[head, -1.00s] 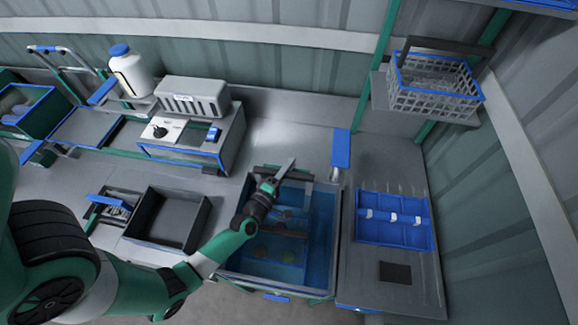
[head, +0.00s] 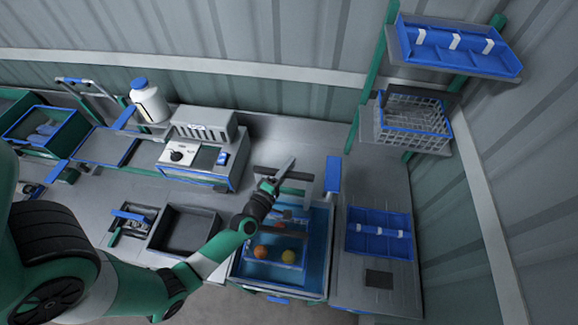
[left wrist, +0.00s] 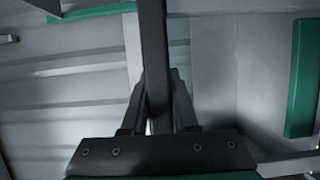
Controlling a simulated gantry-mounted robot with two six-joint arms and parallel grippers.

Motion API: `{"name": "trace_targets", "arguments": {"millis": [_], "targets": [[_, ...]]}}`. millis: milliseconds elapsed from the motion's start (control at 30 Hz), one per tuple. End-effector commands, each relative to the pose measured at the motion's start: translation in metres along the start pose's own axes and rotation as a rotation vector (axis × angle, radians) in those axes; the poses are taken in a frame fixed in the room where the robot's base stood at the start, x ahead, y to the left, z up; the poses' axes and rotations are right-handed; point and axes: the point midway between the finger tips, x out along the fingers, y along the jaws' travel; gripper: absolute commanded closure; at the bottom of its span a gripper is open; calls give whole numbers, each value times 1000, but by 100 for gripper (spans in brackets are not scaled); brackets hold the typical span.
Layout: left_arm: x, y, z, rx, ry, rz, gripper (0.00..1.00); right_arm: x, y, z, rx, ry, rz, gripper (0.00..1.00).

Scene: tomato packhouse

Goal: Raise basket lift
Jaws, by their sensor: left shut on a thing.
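My left gripper (head: 274,180) is over the back of the blue water tank (head: 327,235), shut on the dark lift handle (head: 296,175). In the left wrist view a dark bar (left wrist: 154,60) runs between the fingers (left wrist: 158,112). My left forearm covers part of the tank's left side. I cannot tell how far the basket is clear of the water. My right gripper is not in view.
A grey bin (head: 184,231) stands left of the tank. A blue divided tray (head: 378,240) lies on the right bench. A white-and-blue wire basket (head: 412,122) and another blue tray (head: 458,48) sit on wall shelves. A control box (head: 200,160) stands behind.

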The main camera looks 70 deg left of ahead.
Motion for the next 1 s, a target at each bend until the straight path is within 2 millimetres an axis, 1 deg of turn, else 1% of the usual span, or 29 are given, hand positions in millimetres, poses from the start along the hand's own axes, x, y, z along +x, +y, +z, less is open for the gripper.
{"name": "trace_targets", "arguments": {"millis": [33, 100, 200, 367, 700, 733, 867, 900, 1000], "targets": [[1, 25, 0, 1, 1, 7, 100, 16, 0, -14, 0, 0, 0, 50], [1, 35, 0, 1, 1, 7, 100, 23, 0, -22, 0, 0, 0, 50], [1, 46, 0, 0, 1, 7, 100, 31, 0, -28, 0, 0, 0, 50], [1, 52, 0, 1, 1, 8, 100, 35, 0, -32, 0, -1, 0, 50], [1, 54, 0, 2, 3, 14, 100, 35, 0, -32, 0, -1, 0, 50], [1, 54, 0, 2, 3, 14, 69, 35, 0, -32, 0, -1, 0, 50], [1, 53, 0, 1, 3, 12, 46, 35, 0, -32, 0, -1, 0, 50], [1, 52, 0, 1, 2, 10, 43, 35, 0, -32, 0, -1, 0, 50], [1, 51, 0, 0, 2, 7, 43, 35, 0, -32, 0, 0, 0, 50]]}}
